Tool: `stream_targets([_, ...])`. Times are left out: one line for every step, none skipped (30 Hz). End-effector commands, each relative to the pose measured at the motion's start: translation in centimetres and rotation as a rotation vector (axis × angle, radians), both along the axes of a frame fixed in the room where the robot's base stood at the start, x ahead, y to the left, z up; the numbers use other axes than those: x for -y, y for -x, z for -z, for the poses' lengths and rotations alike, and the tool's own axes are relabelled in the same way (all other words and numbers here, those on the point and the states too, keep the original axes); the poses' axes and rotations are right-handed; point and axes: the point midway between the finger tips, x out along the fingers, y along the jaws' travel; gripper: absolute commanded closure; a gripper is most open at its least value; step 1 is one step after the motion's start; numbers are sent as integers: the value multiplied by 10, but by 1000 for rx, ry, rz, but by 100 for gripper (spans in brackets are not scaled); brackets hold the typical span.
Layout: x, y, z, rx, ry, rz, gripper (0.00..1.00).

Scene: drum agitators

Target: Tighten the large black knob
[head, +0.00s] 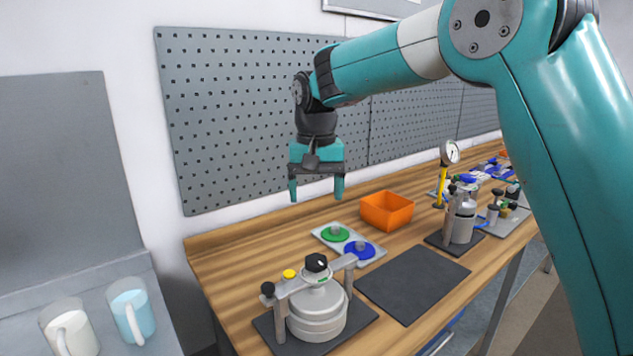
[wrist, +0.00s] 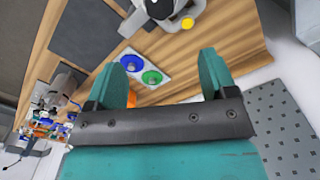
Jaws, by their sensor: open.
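The large black knob (head: 317,263) sits on top of the silver drum agitator (head: 318,312), at the crossbar between two posts, on the near part of the bench in the head view. A smaller black knob (head: 267,288) tops the left post, and a yellow cap (head: 290,273) is beside it. My gripper (head: 316,196) is open and empty, pointing down, well above the bench and behind the agitator. In the wrist view the gripper's two teal fingers (wrist: 166,78) are apart with nothing between them. The agitator (wrist: 172,12) is partly cut off at the top there.
A plate with green (head: 335,232) and blue (head: 360,250) discs lies behind the agitator, near an orange bin (head: 387,210). A dark mat (head: 411,284) lies clear to the right. A second agitator (head: 463,222) and a gauge (head: 449,153) stand farther right. A pegboard (head: 240,120) backs the bench.

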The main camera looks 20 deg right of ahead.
Motion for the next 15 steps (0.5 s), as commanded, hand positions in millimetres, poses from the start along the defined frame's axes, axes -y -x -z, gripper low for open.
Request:
stream_targets([0, -1, -8, 4, -1, 0, 22])
stream_targets([0, -1, -12, 3, 0, 0, 22])
stream_targets([0, -1, -17, 3, 0, 0, 22])
stream_targets([0, -1, -20, 2, -1, 0, 22])
stream_targets([0, -1, -22, 2, -1, 0, 22])
stream_targets([0, 0, -24, 2, -1, 0, 22])
stream_targets([0, 0, -26, 1, 0, 0, 22])
stream_targets([0, 0, -27, 1, 0, 0, 22])
stream_targets([0, 0, -28, 0, 0, 0, 22])
stream_targets([0, 0, -28, 0, 0, 0, 22])
stream_targets([0, 0, -28, 0, 0, 0, 22])
stream_targets([0, 0, -28, 0, 0, 0, 22])
stream_targets([0, 0, -28, 0, 0, 0, 22])
stream_targets([0, 0, -28, 0, 0, 0, 22])
stream_targets([0, 0, -28, 0, 0, 0, 22])
